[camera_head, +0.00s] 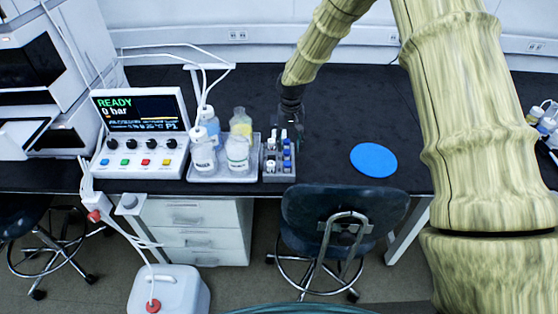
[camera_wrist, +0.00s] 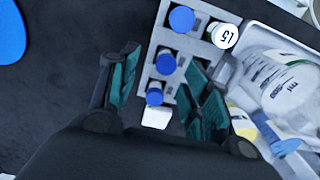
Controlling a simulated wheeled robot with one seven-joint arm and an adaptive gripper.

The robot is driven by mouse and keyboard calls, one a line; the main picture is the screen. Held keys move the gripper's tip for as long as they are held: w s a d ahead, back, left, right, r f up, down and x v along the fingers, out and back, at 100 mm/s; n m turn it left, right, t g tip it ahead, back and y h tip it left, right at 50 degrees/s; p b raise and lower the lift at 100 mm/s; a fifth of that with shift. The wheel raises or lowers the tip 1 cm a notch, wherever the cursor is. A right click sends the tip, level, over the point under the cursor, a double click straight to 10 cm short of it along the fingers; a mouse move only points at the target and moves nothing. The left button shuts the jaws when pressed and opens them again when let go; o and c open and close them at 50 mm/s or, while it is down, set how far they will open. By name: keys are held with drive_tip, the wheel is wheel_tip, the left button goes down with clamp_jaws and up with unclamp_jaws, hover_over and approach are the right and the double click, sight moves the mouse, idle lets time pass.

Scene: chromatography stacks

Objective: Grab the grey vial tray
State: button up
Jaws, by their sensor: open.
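The grey vial tray (camera_head: 279,178) stands on the black bench, just right of the bottle tray. It holds several vials with blue and white caps. In the wrist view the grey vial tray (camera_wrist: 187,44) reaches from the top centre down between my fingers. My gripper (camera_head: 291,124) is at the tray's far end in the head view. In the wrist view my gripper (camera_wrist: 162,72) is open, with teal finger pads on both sides of the tray's near end. Nothing is gripped. I cannot tell how far the fingertips are above the bench. The right finger hides part of the tray.
A light bottle tray (camera_head: 222,176) with several bottles stands close on the left, near my right finger in the wrist view. The control box (camera_head: 140,132) is further left. A blue disc (camera_head: 373,160) lies to the right, with clear bench between. A dark chair (camera_head: 343,214) stands in front.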

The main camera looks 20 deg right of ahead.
sight(287, 151)
drive_tip(key=shift+a+f+p, duration=0.2)
drive_tip(key=shift+f+p, duration=0.25)
drive_tip(key=shift+f, duration=0.45)
drive_tip(key=shift+a+f+p, duration=0.2)
drive_tip(key=shift+f+p, duration=0.25)
drive_tip(key=shift+f, duration=1.3)
clamp_jaws()
